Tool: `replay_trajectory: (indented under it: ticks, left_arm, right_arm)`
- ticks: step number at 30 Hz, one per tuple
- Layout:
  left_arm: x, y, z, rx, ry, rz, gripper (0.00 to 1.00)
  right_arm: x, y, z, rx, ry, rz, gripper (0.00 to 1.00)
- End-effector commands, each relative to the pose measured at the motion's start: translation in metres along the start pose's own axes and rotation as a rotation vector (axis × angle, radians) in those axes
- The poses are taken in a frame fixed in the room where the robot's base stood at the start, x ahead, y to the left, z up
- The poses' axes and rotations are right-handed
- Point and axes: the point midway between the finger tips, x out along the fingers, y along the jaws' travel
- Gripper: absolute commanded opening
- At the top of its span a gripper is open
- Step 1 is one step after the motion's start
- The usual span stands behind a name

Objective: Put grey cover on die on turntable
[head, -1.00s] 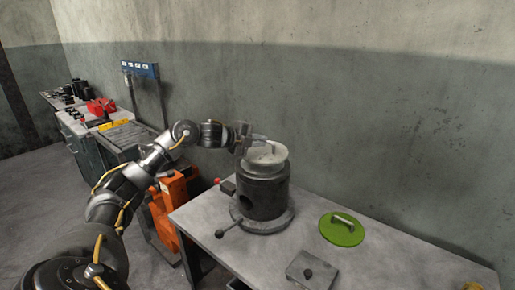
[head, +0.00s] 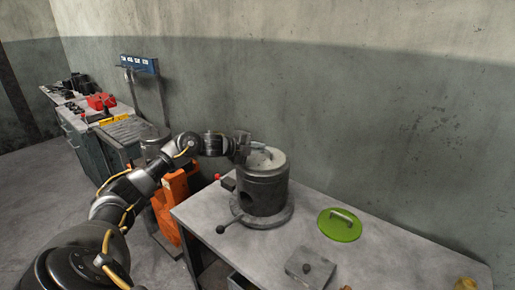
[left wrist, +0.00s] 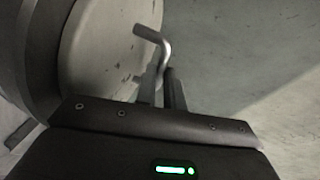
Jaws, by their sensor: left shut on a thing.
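The grey cover (head: 266,158) is a pale round disc with a bar handle. It lies on top of the dark cylindrical die (head: 264,191), and from here I cannot tell whether it is fully seated. The die stands on the round turntable (head: 268,221) on the table. My left gripper (head: 252,149) is at the cover's handle, shut on it. In the left wrist view the bent handle (left wrist: 152,36) runs down to the fingers (left wrist: 168,88), with the pale cover (left wrist: 100,45) beside it. My right gripper is not in view.
A green cover (head: 339,225) with a handle lies on the table (head: 395,262) right of the turntable. A grey square plate with a knob (head: 309,268) is near the front. An orange machine (head: 173,202) stands left of the table. The wall is close behind.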

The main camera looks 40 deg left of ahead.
Motion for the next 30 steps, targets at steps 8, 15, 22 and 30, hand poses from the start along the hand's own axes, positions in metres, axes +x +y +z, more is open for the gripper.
replay_trajectory:
  ticks: [8,15,22,30]
  left_arm:
    - [0.001,0.002,0.0,0.0,0.0,0.001,0.32]
    - [0.001,0.001,0.0,0.0,0.0,0.001,0.32]
    - [-0.019,0.003,0.002,0.004,-0.003,0.002,0.32]
    - [-0.078,0.006,0.002,0.004,-0.004,0.005,0.32]
  right_arm:
    - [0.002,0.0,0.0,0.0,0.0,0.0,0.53]
    - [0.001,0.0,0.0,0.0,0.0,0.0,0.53]
    - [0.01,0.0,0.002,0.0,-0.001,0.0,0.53]
    - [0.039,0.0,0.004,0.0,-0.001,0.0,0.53]
